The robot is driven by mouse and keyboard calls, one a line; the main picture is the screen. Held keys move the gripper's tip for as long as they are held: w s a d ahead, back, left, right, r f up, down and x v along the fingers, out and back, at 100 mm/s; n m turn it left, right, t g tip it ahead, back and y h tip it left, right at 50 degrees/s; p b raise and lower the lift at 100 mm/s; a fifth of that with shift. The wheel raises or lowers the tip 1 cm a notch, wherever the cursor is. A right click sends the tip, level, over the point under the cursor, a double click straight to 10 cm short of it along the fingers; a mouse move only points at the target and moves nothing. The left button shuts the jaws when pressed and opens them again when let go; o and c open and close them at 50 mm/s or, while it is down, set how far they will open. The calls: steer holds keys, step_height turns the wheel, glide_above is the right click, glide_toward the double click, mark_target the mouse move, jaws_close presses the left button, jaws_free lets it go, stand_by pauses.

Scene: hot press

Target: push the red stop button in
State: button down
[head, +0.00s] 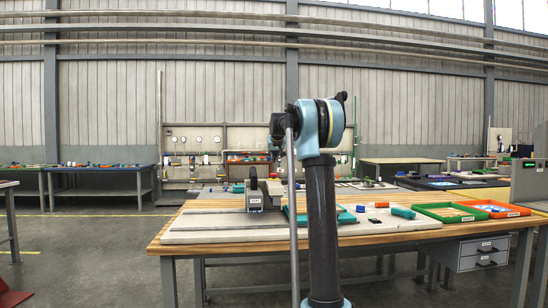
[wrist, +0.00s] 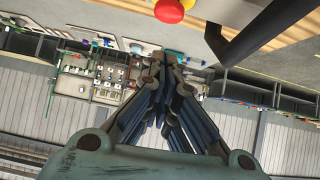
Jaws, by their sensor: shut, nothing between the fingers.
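The red stop button (wrist: 169,10) shows at the top edge of the wrist view, a round red cap with a yellow part beside it on a pale surface. My gripper (wrist: 164,62) is shut and empty in the wrist view. Its fingertips show below the button in the picture, apart from it. The small grey press (head: 263,195) with a white label and a dark handle stands on the pale board on the wooden table, left of my arm. My arm covers part of the table there, and I cannot make out the fingertips.
A dark bar (wrist: 265,35) slants right of the button in the wrist view. On the wooden table (head: 405,236), a green tray (head: 428,215) and an orange-red tray (head: 519,211) stand at the right. An orange piece (head: 381,204) lies near my arm.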

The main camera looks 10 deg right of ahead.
mark_target(273, 175)
steer(key=w+f, duration=0.2)
steer(key=f, duration=0.1)
steer(key=w+f, duration=0.1)
steer(key=f, duration=0.1)
steer(key=shift+w+d+f, duration=0.1)
steer(key=shift+f, duration=0.4)
